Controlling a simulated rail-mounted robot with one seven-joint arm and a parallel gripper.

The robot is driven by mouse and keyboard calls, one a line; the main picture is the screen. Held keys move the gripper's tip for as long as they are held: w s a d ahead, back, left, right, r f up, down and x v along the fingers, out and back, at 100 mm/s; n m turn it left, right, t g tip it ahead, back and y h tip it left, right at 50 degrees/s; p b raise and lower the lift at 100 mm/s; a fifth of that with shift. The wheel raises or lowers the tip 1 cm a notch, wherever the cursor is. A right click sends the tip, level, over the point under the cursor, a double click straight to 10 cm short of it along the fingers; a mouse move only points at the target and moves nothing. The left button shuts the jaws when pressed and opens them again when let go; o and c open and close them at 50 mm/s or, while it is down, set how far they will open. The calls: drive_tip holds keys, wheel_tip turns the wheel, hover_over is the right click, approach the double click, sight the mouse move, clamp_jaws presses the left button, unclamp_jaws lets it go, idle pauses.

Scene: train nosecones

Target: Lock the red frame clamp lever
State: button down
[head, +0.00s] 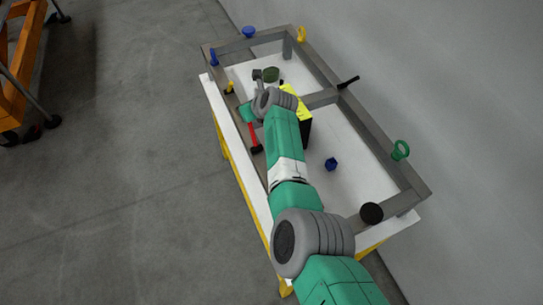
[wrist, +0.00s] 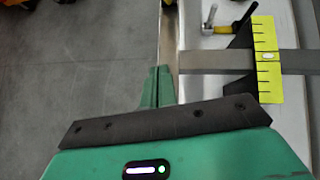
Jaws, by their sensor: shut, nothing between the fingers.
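The red lever (head: 252,135) shows in the head view on the left long side of the grey frame, with a dark end at its lower tip. My green gripper (head: 246,112) is just above the red lever's upper end in the picture; I cannot tell whether they touch. In the wrist view the fingers of my gripper (wrist: 157,80) are together and empty, over the left edge of the frame and table. The red lever does not show in the wrist view.
The grey frame (head: 322,98) lies on a white-topped table (head: 345,165). A yellow-black block (head: 304,116) stands beside my arm. Yellow (head: 229,87), blue (head: 213,57), black (head: 348,82) and green (head: 400,150) pieces sit around the frame. A blue knob (head: 331,164) lies inside. Open floor is left.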

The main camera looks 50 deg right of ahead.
drive_tip(key=s+r+p, duration=0.3)
drive_tip(key=r+p, duration=0.3)
drive_tip(key=r, duration=0.6)
drive_tip(key=shift+d+r, duration=0.35)
drive_tip(key=shift+r, duration=0.05)
